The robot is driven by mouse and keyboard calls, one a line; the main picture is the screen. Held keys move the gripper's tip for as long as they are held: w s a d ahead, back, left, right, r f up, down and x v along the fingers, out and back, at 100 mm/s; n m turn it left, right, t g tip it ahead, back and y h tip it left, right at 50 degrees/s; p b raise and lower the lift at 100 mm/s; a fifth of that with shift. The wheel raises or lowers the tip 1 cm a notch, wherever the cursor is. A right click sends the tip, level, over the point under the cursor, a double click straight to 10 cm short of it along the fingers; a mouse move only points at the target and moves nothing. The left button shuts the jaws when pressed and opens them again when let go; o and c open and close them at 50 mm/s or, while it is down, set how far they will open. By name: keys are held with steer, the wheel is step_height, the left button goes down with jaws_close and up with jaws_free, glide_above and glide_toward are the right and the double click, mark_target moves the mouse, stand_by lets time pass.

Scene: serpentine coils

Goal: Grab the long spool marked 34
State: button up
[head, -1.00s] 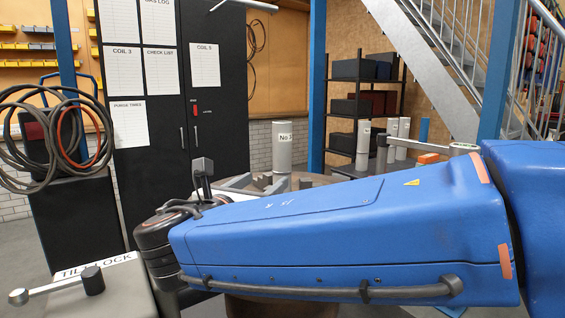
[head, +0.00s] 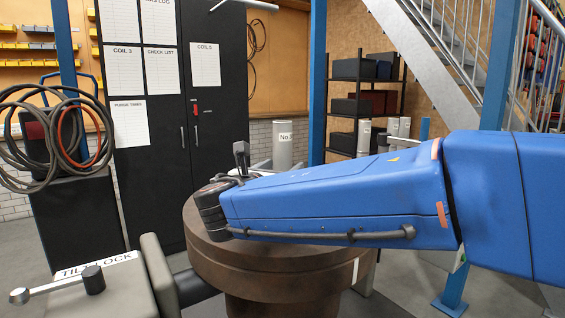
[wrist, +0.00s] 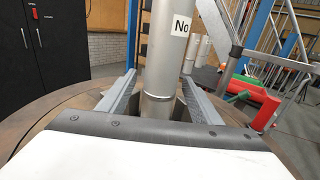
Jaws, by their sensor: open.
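A tall grey cylindrical spool (wrist: 160,70) stands upright between the two fingers of my gripper (wrist: 158,78) in the wrist view. Its white label reads "No"; the number is cut off. In the head view a grey spool (head: 283,150), labelled "No 3" with the rest hidden or unclear, stands behind my blue arm and looks like the same one. My gripper is open, with a finger on each side of the spool. I cannot tell whether either finger touches it. The spool's foot is hidden by my gripper, and its top is out of the wrist view.
A round brown table (head: 215,255) lies under my arm. Other pale cylinders (head: 363,138) stand farther back, near a black shelf (head: 340,68). A metal staircase (head: 425,60) is at right. A tilt-lock box (head: 120,290) with a lever is at front left. Red and green parts (wrist: 262,103) lie at right.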

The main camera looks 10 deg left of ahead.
steer(key=shift+w+d, duration=0.1)
steer(key=shift+w, duration=0.35)
jaws_close()
steer(key=shift+r, duration=0.1)
